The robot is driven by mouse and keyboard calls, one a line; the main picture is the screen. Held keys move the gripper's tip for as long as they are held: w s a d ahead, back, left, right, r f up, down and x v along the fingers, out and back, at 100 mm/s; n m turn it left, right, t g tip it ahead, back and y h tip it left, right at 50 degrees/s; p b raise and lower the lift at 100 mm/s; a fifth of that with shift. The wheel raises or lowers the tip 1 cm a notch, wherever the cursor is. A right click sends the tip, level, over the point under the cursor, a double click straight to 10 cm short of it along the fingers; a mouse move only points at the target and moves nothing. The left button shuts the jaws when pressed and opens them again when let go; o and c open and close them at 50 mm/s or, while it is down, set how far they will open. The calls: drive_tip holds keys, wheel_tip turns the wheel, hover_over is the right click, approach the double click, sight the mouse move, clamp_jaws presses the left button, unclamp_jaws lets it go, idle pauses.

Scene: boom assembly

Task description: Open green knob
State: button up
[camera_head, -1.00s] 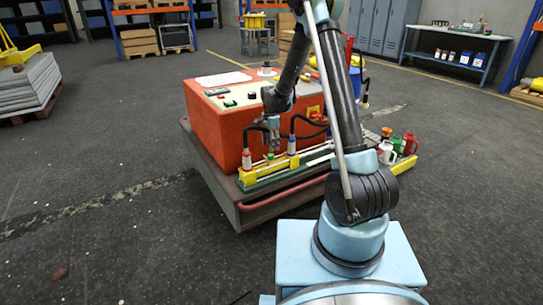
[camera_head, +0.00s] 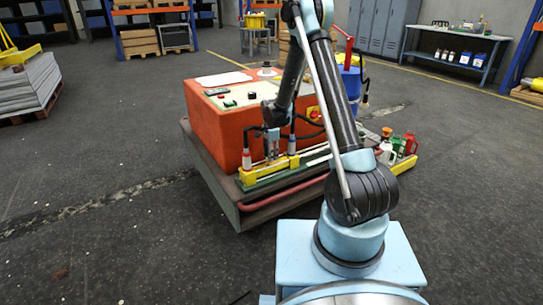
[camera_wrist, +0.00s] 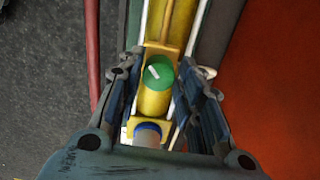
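The green knob (camera_wrist: 158,73) is a round green cap with a short white mark lying at a slant, on a yellow cylinder (camera_wrist: 154,102). In the wrist view my gripper (camera_wrist: 168,80) is open, with one finger on each side of the knob and a gap on both sides. Whether the fingertips reach down to the knob's height I cannot tell. In the head view my gripper (camera_head: 272,148) points down over the yellow fixture (camera_head: 290,162) at the front of the orange box. The knob is too small or hidden to make out there.
The orange box (camera_head: 212,122) with a control panel stands right beside the fixture on a dark cart. A red rail (camera_head: 270,201) runs along the cart's front edge. Black cables arch near the gripper. Small bottles (camera_head: 398,146) stand at the right. The floor around is clear.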

drive_tip(key=c, duration=0.4)
drive_tip(key=shift+w, duration=0.1)
drive_tip(key=shift+n, duration=0.4)
drive_tip(key=n, duration=0.2)
drive_tip(key=shift+n, duration=0.4)
drive_tip(key=shift+a+n, duration=0.15)
drive_tip(key=shift+n, duration=1.65)
